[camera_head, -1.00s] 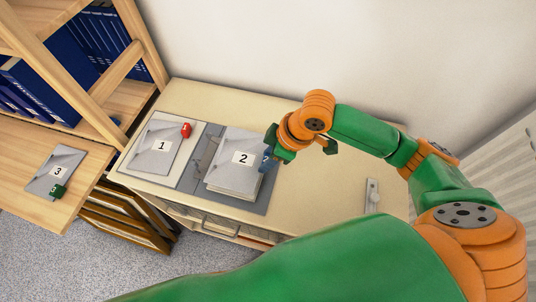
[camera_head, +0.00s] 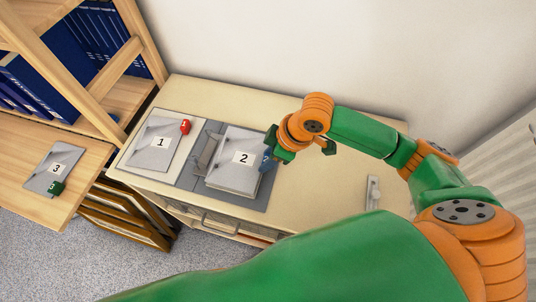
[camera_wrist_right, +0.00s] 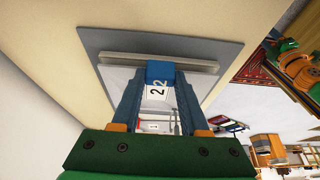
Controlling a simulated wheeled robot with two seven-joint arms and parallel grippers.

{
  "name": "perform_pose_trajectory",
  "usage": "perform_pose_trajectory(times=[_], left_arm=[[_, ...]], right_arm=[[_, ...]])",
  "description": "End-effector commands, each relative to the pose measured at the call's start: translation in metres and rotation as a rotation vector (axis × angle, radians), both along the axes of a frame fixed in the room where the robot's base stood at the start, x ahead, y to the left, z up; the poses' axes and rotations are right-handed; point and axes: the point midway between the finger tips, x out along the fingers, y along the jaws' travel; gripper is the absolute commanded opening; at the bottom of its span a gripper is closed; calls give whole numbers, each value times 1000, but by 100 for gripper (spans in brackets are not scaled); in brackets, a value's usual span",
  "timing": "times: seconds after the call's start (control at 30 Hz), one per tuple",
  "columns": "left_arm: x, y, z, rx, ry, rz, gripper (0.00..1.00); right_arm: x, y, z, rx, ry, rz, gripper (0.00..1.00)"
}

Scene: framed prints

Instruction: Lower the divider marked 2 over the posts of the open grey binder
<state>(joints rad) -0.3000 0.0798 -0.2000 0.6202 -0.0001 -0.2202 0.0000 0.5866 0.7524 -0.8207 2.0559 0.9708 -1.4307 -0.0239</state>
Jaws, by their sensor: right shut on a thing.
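The grey divider marked 2 (camera_head: 230,178) is over the right part of the open grey binder (camera_head: 257,206) on the cabinet top. My right gripper (camera_head: 274,156) is shut on its blue tab, at the divider's right edge. The tab also shows between the fingers in the right wrist view (camera_wrist_right: 160,73). The binder's metal mechanism (camera_head: 206,150) shows just left of the divider. I cannot tell whether the posts pass through the divider's holes. My left gripper is not in view.
The divider marked 1 (camera_head: 150,155), with a red tab, lies left of the mechanism. The divider marked 3 (camera_head: 48,180), with a green tab, lies on the wooden shelf board at left. Blue binders (camera_head: 40,85) stand in the shelf.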

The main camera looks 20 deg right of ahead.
Motion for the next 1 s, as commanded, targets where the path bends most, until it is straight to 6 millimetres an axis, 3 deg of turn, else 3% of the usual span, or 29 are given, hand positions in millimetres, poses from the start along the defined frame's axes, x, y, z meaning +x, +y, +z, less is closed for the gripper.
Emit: perform_pose_trajectory(times=[0.3, 0.33, 0.43, 1.0], left_arm=[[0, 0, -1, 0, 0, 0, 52], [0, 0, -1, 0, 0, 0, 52], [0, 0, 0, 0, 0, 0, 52], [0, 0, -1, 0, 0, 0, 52]], right_arm=[[0, 0, -2, 0, 0, 0, 0], [0, 0, -2, 0, 0, 0, 49], [0, 0, -2, 0, 0, 1, 76], [0, 0, -2, 0, 0, 1, 79]])
